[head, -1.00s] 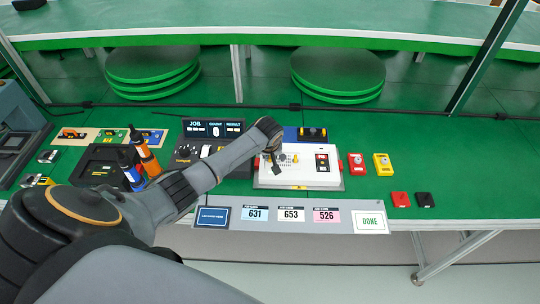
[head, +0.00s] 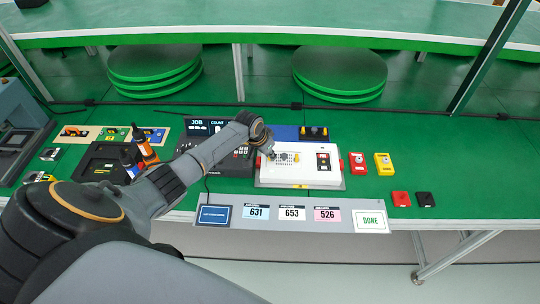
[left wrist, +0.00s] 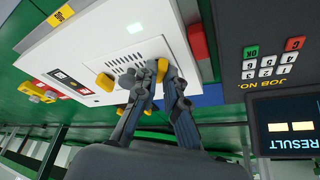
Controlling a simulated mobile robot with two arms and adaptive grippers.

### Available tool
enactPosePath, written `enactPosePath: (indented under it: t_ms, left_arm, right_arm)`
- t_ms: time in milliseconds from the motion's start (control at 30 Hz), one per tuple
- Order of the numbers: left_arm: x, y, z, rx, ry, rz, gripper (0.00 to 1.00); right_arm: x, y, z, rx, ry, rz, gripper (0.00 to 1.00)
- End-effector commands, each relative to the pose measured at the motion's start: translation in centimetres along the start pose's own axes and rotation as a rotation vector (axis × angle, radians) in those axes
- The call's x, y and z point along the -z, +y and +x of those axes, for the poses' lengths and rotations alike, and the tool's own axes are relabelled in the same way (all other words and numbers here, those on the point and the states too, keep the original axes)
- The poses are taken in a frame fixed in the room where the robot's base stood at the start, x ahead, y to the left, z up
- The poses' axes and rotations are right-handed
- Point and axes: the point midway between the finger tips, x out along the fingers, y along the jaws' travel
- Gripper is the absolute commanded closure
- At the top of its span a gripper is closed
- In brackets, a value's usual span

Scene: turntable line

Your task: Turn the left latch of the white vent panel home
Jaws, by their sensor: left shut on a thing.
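The white vent panel (head: 283,156), a slotted plate, is set in the top of a white box (head: 300,178). It also shows in the left wrist view (left wrist: 127,62), upside down. A yellow latch (head: 296,158) sits at its right side; in the wrist view this latch (left wrist: 105,82) is clear of my fingers. My left gripper (head: 270,153) is over the panel's left side. In the wrist view its fingertips (left wrist: 161,72) are close together at the panel's edge, shut on the left latch, which they mostly hide. I cannot tell the latch's angle.
A keypad console (left wrist: 270,65) stands close beside the box. Red (head: 357,163) and yellow (head: 383,163) units stand to the right. Orange-topped tools (head: 146,150) stand left.

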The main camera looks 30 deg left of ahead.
Motion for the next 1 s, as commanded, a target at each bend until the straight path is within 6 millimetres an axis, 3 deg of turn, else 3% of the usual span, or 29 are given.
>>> enactPosePath:
  t_ms: [300,867,900,1000]
  left_arm:
    - [0.03,-0.15,0.08,-0.049,0.001,0.12,1.0]
    - [0.09,-0.14,-0.02,-0.059,0.001,0.145,1.0]
    - [0.09,-0.15,-0.02,-0.059,0.001,0.145,0.81]
    - [0.09,-0.14,-0.02,-0.059,0.001,0.145,0.79]
  right_arm:
    - [-0.09,-0.03,1.04,0.0,0.0,0.0,0.66]
    - [-0.11,-0.03,1.13,0.0,0.0,0.0,0.66]
    - [-0.11,-0.03,1.13,0.0,0.0,0.0,0.66]
    - [-0.11,-0.03,1.13,0.0,0.0,0.0,0.66]
